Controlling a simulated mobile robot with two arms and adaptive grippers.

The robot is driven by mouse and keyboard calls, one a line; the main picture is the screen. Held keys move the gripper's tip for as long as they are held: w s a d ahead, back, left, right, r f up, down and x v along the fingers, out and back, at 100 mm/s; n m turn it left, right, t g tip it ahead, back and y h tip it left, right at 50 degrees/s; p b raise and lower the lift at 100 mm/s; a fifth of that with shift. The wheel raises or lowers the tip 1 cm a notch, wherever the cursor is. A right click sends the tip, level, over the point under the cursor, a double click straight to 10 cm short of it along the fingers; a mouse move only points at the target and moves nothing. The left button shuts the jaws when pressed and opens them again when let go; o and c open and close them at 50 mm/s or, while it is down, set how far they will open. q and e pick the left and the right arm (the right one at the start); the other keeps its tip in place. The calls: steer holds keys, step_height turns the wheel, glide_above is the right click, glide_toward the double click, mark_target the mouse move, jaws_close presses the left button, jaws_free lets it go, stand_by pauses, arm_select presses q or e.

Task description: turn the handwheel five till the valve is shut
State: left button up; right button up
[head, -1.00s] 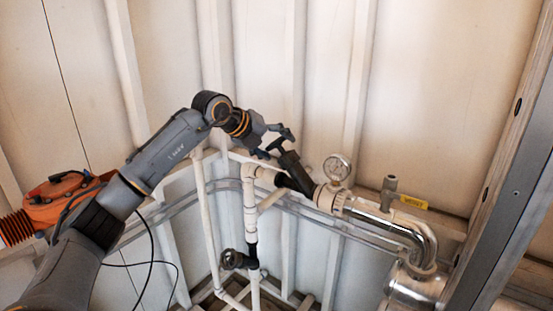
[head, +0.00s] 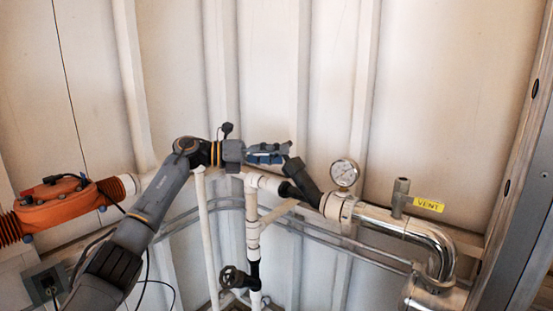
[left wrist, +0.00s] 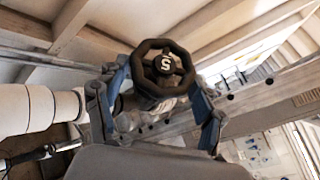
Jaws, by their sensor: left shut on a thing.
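Handwheel five is a dark spoked wheel (left wrist: 164,68) with a white mark on its hub, seen near the top middle in the left wrist view. My left gripper (left wrist: 158,80) has one finger on each side of the wheel and is shut on it. In the head view my left gripper (head: 278,154) is at the top end of the black valve body (head: 304,181), and it mostly hides the wheel there. The valve body is tilted on the white pipe run. My right gripper is not in view.
A pressure gauge (head: 344,173) stands just right of the valve, and a yellow VENT tag (head: 428,204) is farther right. Another dark handwheel (head: 233,278) sits lower on the vertical pipe. An orange housing (head: 64,202) is at the left. The ribbed wall is close behind.

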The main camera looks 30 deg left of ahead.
arm_select(q)
steer(key=shift+w+a+r+m+g+h, duration=0.1)
steer(key=shift+m+g+h, duration=0.15)
steer(key=shift+m+h, duration=0.35)
steer(key=shift+w+a+r+m+g+h, duration=0.1)
steer(key=shift+m+g+h, duration=0.15)
steer(key=shift+m+h, duration=0.35)
steer(key=shift+m, duration=0.6)
steer(key=o, duration=0.9)
steer(key=shift+o, duration=1.2)
steer(key=shift+f+g, duration=0.2)
steer(key=shift+g, duration=0.2)
steer(key=v, duration=0.7)
steer(key=shift+a+f, duration=0.15)
steer(key=shift+a, duration=0.05)
steer(key=shift+s, duration=0.1)
